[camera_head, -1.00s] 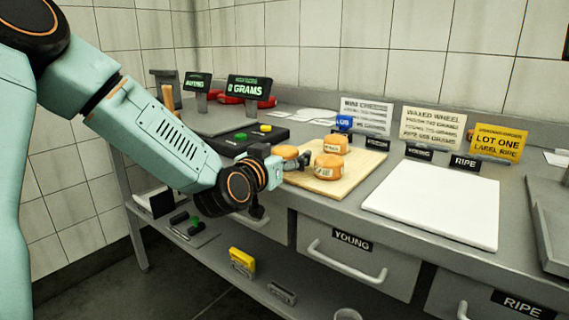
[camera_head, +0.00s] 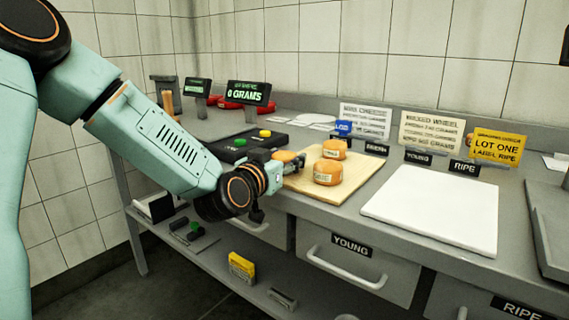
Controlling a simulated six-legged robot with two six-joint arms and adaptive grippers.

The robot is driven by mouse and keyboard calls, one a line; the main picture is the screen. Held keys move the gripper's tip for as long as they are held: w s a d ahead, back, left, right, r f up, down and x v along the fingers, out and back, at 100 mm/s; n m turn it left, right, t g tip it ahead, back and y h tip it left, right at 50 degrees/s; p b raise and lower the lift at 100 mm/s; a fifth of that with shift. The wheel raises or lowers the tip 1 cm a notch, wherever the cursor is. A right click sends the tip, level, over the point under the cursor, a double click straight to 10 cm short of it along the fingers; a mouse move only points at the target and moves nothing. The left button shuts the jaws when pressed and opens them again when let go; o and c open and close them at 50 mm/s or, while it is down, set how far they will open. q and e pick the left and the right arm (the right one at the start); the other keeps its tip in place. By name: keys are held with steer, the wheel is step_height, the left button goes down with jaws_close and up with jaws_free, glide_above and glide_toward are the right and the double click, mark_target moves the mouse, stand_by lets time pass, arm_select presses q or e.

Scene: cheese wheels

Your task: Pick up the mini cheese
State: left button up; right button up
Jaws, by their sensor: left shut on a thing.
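Two small orange cheese wheels with pale labels stand on the wooden board (camera_head: 345,186). The nearer mini cheese (camera_head: 328,173) is at the board's middle, and the farther mini cheese (camera_head: 334,149) is just behind it. My left gripper (camera_head: 287,161) is at the board's left edge, shut on a third mini cheese (camera_head: 286,156). That cheese is partly hidden by the fingers, and I cannot tell how far it is above the board. My right gripper is not in view.
A black scale with green and yellow buttons (camera_head: 246,143) is behind my gripper, its display (camera_head: 248,92) reading 0 GRAMS. A white board (camera_head: 432,208) lies to the right. Signs stand along the back. Drawers marked YOUNG (camera_head: 356,265) and RIPE are below the counter edge.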

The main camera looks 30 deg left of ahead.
mark_target(284, 154)
arm_select(q)
step_height(284, 154, up, 10)
steer(key=p, duration=0.4)
steer(key=shift+p, duration=0.35)
steer(key=shift+f, duration=0.1)
